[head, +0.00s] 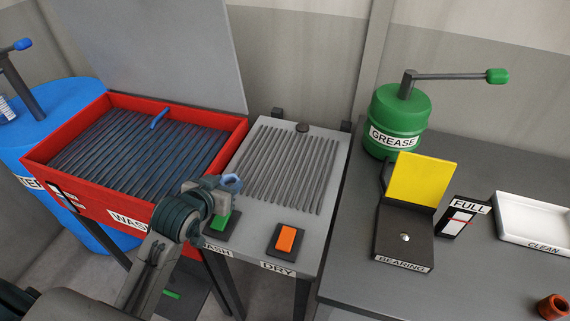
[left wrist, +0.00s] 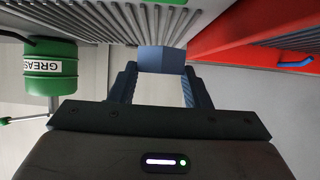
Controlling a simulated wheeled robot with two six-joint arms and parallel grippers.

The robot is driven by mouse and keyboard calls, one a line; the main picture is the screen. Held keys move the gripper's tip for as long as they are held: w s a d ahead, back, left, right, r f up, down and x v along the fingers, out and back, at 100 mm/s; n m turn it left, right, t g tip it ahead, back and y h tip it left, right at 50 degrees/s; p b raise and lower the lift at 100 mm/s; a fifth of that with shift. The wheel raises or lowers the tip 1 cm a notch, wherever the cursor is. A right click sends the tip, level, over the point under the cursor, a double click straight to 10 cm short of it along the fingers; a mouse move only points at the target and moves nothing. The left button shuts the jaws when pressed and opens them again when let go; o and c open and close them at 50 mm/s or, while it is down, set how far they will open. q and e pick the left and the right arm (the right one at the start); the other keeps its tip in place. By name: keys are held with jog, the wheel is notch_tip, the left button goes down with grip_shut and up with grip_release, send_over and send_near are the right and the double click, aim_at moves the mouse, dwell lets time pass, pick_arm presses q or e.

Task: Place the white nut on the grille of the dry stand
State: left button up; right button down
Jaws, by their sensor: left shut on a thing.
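The white nut, bluish in this light (head: 232,183), is held at the tip of my left gripper (head: 222,188). In the left wrist view the nut (left wrist: 162,60) sits between the two fingers of my left gripper (left wrist: 161,85), which are shut on it. In the head view the nut appears at the lower left corner of the grille (head: 285,165) of the grey dry stand (head: 310,225). The gap between nut and grille cannot be told. My right gripper is not in view.
The red wash basin (head: 228,150) with a blue-handled item (head: 159,118) adjoins the stand on the left. A green button (head: 220,222) and orange switch (head: 286,239) are at the stand's front. A grey table (head: 350,255) to the right bears a green grease pot (head: 394,115).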

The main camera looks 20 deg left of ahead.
pick_arm(q)
jog(key=shift+w, duration=0.3)
jog(key=p, duration=0.4)
send_over(271, 172)
jog(key=shift+s+f, duration=0.2)
jog(key=shift+f, duration=0.45)
jog(key=shift+w+f, duration=0.1)
jog(key=shift+w, duration=0.1)
jog(key=shift+d+f+p, duration=0.1)
jog(key=shift+f+p, duration=0.25)
notch_tip(271, 172, down, 2)
jog(key=shift+f+p, duration=0.1)
jog(key=shift+p, duration=0.4)
jog(key=shift+f, duration=0.35)
jog(key=o, duration=1)
jog(key=shift+c, duration=0.2)
jog(key=shift+o, duration=1.4)
